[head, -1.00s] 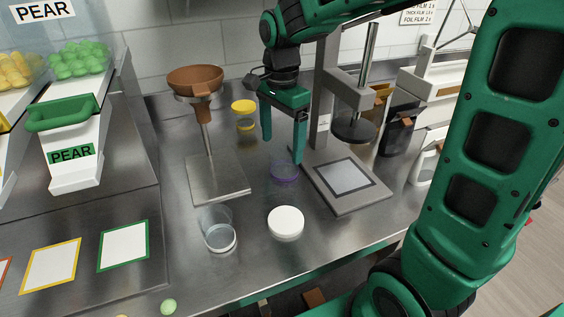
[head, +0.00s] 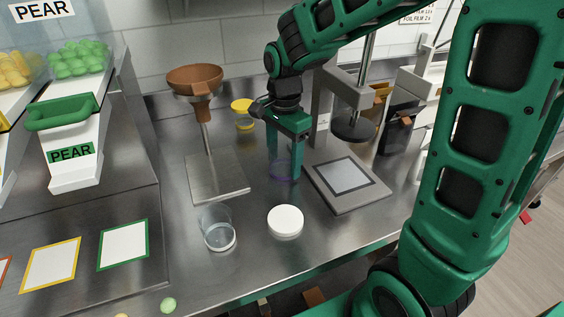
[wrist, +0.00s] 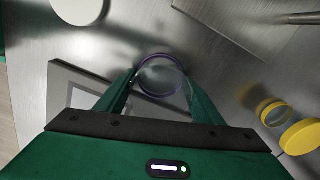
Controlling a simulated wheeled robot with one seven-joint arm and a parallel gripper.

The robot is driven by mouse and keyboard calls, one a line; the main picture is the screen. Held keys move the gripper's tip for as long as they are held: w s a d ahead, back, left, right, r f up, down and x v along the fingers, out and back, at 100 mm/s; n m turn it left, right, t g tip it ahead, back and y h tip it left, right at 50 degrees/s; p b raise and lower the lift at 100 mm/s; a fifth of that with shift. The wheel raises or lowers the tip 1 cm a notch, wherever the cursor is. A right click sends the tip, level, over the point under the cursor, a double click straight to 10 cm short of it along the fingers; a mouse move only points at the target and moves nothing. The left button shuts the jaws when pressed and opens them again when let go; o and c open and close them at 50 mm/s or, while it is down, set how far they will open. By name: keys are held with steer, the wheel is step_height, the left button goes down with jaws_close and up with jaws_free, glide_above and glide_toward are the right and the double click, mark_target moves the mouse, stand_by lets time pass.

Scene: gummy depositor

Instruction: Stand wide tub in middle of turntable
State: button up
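A clear tub with a purple rim (head: 283,174) stands on the steel counter, left of the press. It also shows in the wrist view (wrist: 162,76). My gripper (head: 283,168) points down over it, with one finger against each side. In the wrist view my fingertips (wrist: 162,86) appear to touch the tub's rim on both sides. A white round disc (head: 285,221), perhaps the turntable, lies bare in front of the tub; part of it shows in the wrist view (wrist: 80,8). Another clear tub (head: 218,232) stands to the disc's left.
A press with a square plate (head: 345,178) stands close on the right. A brown funnel (head: 196,80) on a stand with a flat base (head: 217,180) is on the left. The counter's front edge is just beyond the disc.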

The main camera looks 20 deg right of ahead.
steer(key=shift+c, duration=0.6)
steer(key=shift+r, duration=0.5)
step_height(320, 180, up, 9)
